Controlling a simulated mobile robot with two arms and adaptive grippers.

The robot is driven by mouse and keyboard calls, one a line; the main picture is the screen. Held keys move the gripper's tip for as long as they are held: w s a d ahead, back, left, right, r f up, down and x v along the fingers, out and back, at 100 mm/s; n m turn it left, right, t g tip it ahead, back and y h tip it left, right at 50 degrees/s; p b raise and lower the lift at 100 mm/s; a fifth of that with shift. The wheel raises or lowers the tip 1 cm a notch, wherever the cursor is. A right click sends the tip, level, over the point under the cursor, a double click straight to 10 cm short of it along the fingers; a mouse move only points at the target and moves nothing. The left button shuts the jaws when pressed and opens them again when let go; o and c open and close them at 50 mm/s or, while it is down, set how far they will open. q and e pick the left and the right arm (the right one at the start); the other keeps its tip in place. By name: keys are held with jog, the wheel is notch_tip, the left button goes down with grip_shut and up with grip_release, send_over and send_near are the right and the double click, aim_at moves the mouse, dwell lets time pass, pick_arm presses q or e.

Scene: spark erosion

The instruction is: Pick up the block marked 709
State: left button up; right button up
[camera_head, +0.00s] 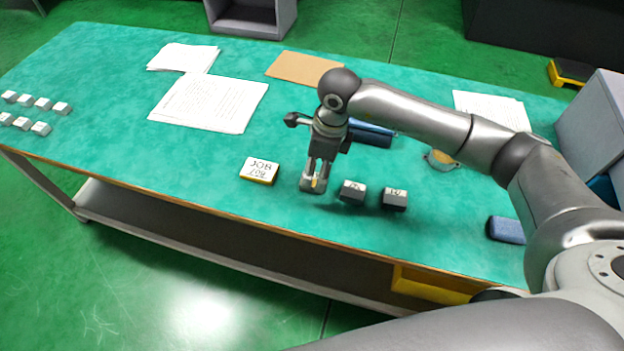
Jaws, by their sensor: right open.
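Two dark grey blocks with pale, marked tops stand on the green table, a left one (352,191) and a right one (395,199). Their marks are too small for me to read, so I cannot tell which is 709. My right gripper (314,184) points down, open, just left of the left grey block. A small yellowish spot shows between its fingertips; I cannot tell what it is. A white-topped plate with a yellow edge (259,170) and hand-written marks, seemingly "JOB" and a number, lies left of the gripper. My left gripper is not in view.
Several small pale blocks (41,128) stand in two rows at the far left. Paper sheets (208,104) and a brown sheet (303,67) lie farther back. A blue object (371,137) lies behind the gripper, another (506,230) at the right. The table's front left is clear.

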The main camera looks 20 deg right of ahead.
jog(key=f, duration=0.2)
jog(key=f+p, duration=0.1)
jog(key=shift+w+a+f, duration=0.3)
jog(key=shift+w+a, duration=0.05)
jog(key=shift+w, duration=0.05)
jog(key=shift+f, duration=0.6)
jog(key=shift+w+r, duration=0.1)
jog(key=shift+w, duration=0.05)
grip_shut()
